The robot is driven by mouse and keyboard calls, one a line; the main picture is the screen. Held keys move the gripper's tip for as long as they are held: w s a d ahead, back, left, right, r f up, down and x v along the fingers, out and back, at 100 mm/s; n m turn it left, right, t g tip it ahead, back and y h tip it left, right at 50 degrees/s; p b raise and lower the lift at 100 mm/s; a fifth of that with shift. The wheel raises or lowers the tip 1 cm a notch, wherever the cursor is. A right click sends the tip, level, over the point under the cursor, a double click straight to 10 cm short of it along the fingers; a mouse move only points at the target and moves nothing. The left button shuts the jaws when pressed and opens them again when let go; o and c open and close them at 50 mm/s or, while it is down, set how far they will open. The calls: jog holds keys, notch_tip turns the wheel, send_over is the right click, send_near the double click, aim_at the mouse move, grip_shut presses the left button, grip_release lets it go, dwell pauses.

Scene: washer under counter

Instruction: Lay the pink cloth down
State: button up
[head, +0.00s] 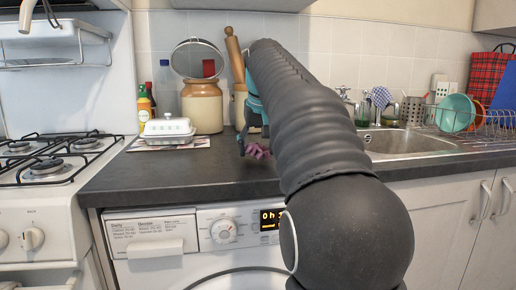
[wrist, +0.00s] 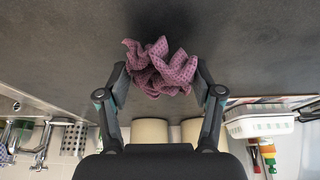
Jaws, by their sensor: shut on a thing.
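The pink cloth (wrist: 160,70) is crumpled and sits between the two fingers of my gripper (wrist: 162,84) in the wrist view. The fingers press on it from both sides, and a dark shadow lies on the counter beside it. In the head view the cloth (head: 256,151) shows as a small pink bunch just left of my arm, over the dark countertop (head: 165,172). My gripper (head: 252,138) is mostly hidden behind my arm there. I cannot tell whether the cloth touches the counter.
A white butter dish (head: 168,131), a stoneware jar (head: 203,106) and bottles stand at the back left. The gas hob (head: 48,160) is at the left. The sink (head: 402,142) and a dish rack (head: 484,124) are at the right. The counter front left of the cloth is clear.

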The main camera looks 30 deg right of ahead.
jog(key=shift+f+b, duration=0.35)
jog(key=shift+f, duration=0.3)
jog(key=o, duration=0.8)
jog(key=shift+c, duration=0.2)
jog(key=shift+r, duration=0.15)
jog(key=shift+r+p, duration=0.3)
jog(key=shift+r, duration=0.05)
jog(key=p+v, duration=0.2)
jog(key=v, duration=1)
jog(key=s+a+f+n, duration=0.1)
jog(key=s+a+f, duration=0.4)
jog(key=f, duration=0.6)
jog(key=s+a+f+n, duration=0.1)
jog(key=s+a+f, duration=0.4)
jog(key=s+f, duration=0.5)
jog(key=s+a+f+n+t+y, duration=0.1)
jog(key=s+a+f, duration=0.4)
jog(key=f, duration=0.8)
jog(key=s, duration=0.2)
jog(key=shift+s, duration=0.3)
